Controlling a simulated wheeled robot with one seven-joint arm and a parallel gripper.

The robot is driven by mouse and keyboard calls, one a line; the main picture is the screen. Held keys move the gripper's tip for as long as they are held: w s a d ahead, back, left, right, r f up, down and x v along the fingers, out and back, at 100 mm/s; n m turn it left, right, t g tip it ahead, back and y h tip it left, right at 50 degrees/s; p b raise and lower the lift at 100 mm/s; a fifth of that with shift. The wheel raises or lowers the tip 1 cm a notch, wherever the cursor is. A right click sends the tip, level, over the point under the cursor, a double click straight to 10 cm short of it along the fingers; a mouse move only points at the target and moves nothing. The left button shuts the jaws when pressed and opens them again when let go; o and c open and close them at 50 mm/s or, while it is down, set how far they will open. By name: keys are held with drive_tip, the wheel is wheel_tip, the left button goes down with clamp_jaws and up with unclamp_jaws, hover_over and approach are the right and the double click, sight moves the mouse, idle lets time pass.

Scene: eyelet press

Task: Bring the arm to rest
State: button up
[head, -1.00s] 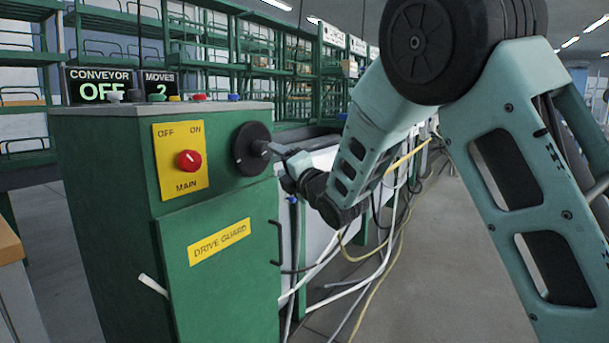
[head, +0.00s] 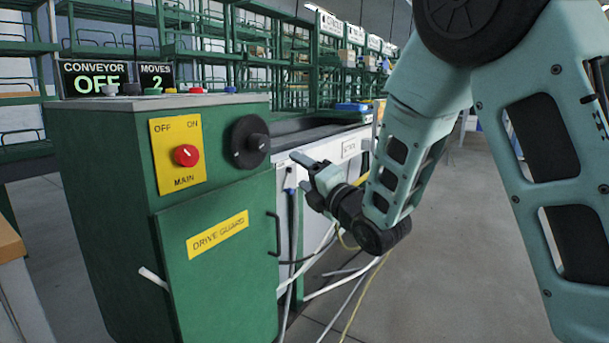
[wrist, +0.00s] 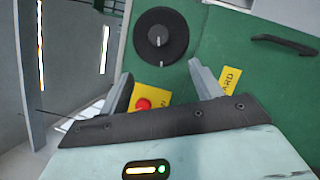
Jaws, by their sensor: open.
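My gripper (head: 301,168) is open and empty in the head view. It hangs in the air to the right of the green cabinet, apart from the black rotary knob (head: 250,142). In the wrist view, my gripper's two fingers (wrist: 160,88) are spread apart with nothing between them. The black knob also shows there, beyond the fingertips (wrist: 161,36). My arm reaches in from the right side of the head view, bent at the elbow.
The green cabinet (head: 110,230) carries a red main switch (head: 186,155) on a yellow plate, a drive guard door with a handle (head: 274,234), and a display reading CONVEYOR OFF, MOVES 2 (head: 115,79). Cables (head: 335,285) hang behind my gripper. Floor at right is clear.

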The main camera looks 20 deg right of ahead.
idle(0.6)
drive_tip(key=s+a+f+m+g+h, duration=0.1)
drive_tip(key=s+a+f+m+g, duration=0.9)
drive_tip(key=s+f+m, duration=0.1)
drive_tip(key=s+f+m+g+h, duration=0.2)
drive_tip(key=s+m+g, duration=0.25)
drive_tip(key=s, duration=0.75)
drive_tip(key=s+f+m+g+h, duration=0.25)
drive_tip(key=s+g, duration=0.25)
drive_tip(key=s, duration=0.8)
wheel_tip(320, 180, up, 38)
drive_tip(key=p, duration=3.8)
drive_tip(key=shift+w+a+r, duration=0.15)
drive_tip(key=shift+a+r, duration=0.05)
drive_tip(key=shift+a, duration=0.1)
drive_tip(key=shift+y, duration=0.25)
